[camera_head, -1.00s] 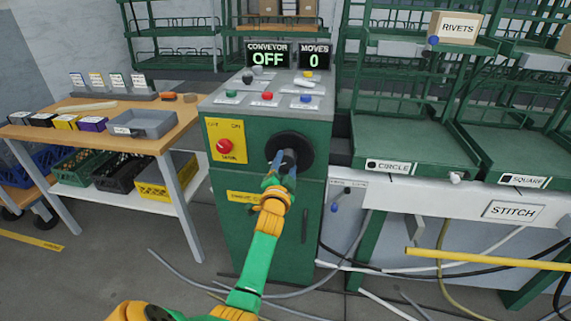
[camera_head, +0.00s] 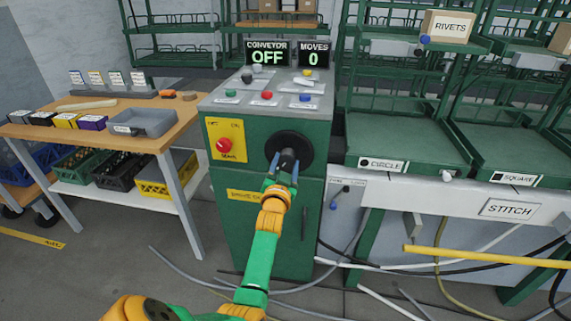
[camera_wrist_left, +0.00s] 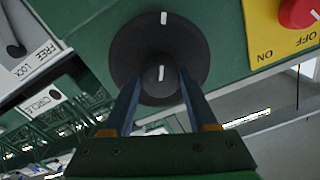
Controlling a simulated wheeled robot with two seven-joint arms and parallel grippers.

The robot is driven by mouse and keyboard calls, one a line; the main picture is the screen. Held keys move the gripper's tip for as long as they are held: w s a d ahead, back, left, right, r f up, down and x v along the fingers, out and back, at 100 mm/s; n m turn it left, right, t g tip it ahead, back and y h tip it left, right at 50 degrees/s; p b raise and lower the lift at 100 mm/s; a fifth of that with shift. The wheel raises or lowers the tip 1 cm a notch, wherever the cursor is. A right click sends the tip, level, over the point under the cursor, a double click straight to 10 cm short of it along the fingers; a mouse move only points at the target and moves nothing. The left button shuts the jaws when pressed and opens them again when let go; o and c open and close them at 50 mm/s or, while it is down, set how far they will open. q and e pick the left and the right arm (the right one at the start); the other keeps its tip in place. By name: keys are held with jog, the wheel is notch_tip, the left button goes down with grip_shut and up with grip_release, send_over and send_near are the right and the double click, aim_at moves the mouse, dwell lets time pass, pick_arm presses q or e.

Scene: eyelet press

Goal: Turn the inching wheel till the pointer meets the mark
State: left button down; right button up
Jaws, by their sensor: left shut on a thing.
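The inching wheel (camera_head: 304,148) is a black round disc with a protruding knob (camera_head: 287,157) on the front of the green machine. It fills the upper middle of the left wrist view (camera_wrist_left: 190,45). A white line (camera_wrist_left: 161,73) shows on the knob and a white mark (camera_wrist_left: 164,18) near the disc's edge. In that view the two are nearly in line. My left gripper (camera_head: 283,171) has its blue fingers on both sides of the knob, shut on it; they also show in the wrist view (camera_wrist_left: 159,82). My right gripper is not in view.
A yellow panel with a red switch (camera_head: 224,145) sits left of the wheel. Buttons (camera_head: 267,95) line the machine's top, below displays reading OFF and 0. A bench (camera_head: 170,132) stands left, green trays (camera_head: 400,140) right. Cables lie on the floor.

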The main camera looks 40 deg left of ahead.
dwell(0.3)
pick_arm(q)
jog(key=shift+c, duration=0.9)
grip_release()
jog(key=p+v, duration=0.1)
jog(key=v, duration=0.6)
jog(key=shift+s, duration=0.1)
